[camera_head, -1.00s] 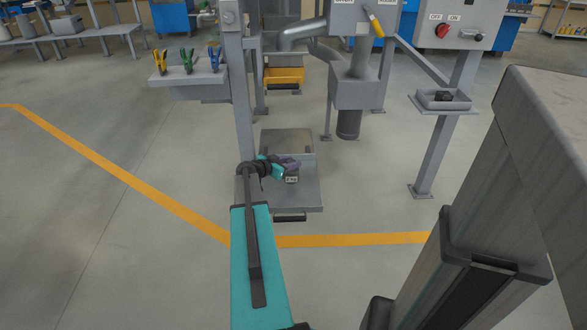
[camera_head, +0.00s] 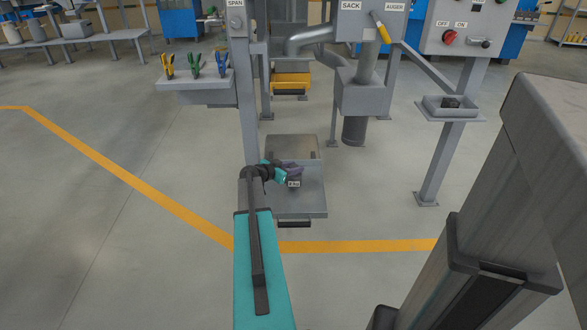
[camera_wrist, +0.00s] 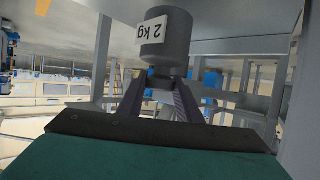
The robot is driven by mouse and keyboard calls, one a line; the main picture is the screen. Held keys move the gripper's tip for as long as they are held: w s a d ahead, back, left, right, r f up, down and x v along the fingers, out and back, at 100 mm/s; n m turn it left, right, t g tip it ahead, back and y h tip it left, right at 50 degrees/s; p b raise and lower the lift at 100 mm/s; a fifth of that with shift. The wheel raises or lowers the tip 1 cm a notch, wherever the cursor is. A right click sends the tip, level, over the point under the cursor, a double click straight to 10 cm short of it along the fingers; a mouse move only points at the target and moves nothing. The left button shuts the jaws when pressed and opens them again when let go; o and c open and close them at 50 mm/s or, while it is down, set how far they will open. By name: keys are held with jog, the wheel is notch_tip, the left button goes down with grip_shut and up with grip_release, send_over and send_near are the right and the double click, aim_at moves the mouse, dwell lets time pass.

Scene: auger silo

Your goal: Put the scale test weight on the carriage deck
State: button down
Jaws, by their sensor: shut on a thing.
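The scale test weight (camera_head: 294,184) is a dark grey cylinder with a white label. In the wrist view the weight (camera_wrist: 170,38) appears upside down, and its label reads "2 kg". My gripper (camera_head: 290,170) is shut on it, and the two purple-grey fingers (camera_wrist: 168,98) hold its narrow neck. The carriage deck (camera_head: 305,203) is a flat grey plate with a raised back plate and a dark front handle. In the head view the weight appears over the middle of this deck. I cannot tell whether its base touches the deck.
A post marked SPAN (camera_head: 247,110) rises beside the deck's left. A tray (camera_head: 453,108) hangs farther right. The floor around the deck is clear.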

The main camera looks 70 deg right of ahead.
jog(key=shift+f, duration=0.95)
jog(key=c, duration=1.7)
grip_release()
jog(key=shift+f+b, duration=0.3)
jog(key=shift+b, duration=0.05)
jog(key=o, duration=0.4)
jog(key=shift+r, duration=0.1)
jog(key=shift+a+r, duration=0.1)
jog(key=shift+a, duration=0.05)
jog(key=shift+p+v, duration=0.75)
jog(key=shift+v, duration=5.15)
jog(key=shift+w, duration=0.1)
